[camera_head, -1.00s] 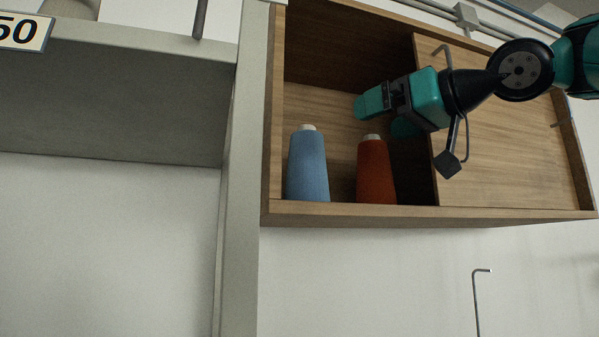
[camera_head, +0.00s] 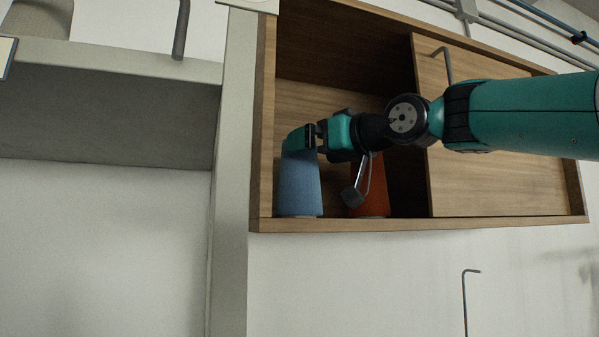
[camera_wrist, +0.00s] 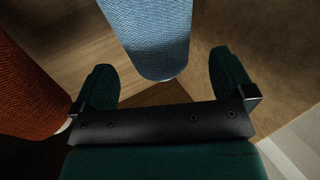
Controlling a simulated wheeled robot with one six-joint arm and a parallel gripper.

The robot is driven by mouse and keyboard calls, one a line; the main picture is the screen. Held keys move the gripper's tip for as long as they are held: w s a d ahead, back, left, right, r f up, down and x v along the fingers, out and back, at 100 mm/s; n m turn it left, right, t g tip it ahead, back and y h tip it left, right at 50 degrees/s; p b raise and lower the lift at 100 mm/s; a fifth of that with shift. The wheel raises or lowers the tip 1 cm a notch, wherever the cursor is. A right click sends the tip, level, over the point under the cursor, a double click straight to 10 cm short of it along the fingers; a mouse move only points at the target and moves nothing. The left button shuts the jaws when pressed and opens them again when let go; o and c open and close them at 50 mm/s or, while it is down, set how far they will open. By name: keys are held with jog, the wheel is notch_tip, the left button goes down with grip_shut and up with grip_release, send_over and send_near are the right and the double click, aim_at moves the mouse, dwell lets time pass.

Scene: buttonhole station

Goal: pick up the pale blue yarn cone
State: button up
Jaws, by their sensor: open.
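The pale blue yarn cone (camera_head: 299,187) stands upright at the left end of an open wooden cabinet. My gripper (camera_head: 302,143) is at its upper part and hides its top in the head view. In the wrist view the blue cone (camera_wrist: 155,35) reaches toward the space between the two spread fingers of my gripper (camera_wrist: 164,78), with a gap visible on both sides. The gripper is open and not closed on the cone.
An orange-red yarn cone (camera_head: 371,190) stands just right of the blue one, partly hidden by my arm; it also shows in the wrist view (camera_wrist: 28,92). The wooden cabinet (camera_head: 400,224) has side walls, a front lip and a panel (camera_head: 500,185) covering its right part.

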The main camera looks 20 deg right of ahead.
jog(key=p+x, duration=0.2)
jog(key=x, duration=0.2)
jog(key=shift+w, duration=0.15)
jog(key=shift+c, duration=0.5)
jog(key=c, duration=1.1)
jog(key=shift+c, duration=0.6)
jog(key=shift+r, duration=0.1)
